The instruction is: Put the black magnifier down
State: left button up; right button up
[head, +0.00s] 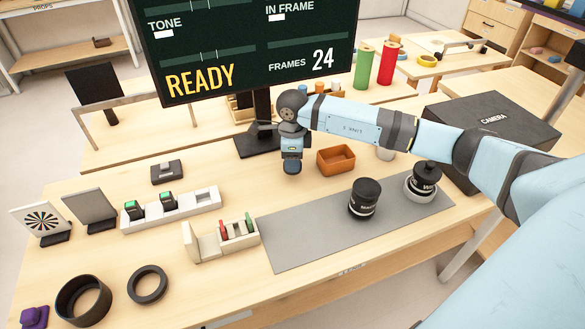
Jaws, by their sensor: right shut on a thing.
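My right gripper (291,160) points down over the wooden table, left of the orange-brown tray. It is shut on a small dark thing at its tip, taken as the black magnifier (292,168). The magnifier is mostly hidden by the gripper and too small to make out in detail. I cannot tell whether it touches the table. My left gripper is not in view.
A grey mat (310,240) holds a black canister (363,199); a black jar (425,175) sits in a white ring. The orange-brown tray (336,159), black monitor stand (262,105), white rack (200,208) and CAMERA case (485,120) stand around. Table lies bare left of the gripper.

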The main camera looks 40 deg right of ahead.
jog(key=shift+f, duration=1.95)
jog(key=shift+f, duration=0.1)
jog(key=o, duration=0.9)
notch_tip(320, 180, up, 12)
jog(key=shift+r, duration=0.15)
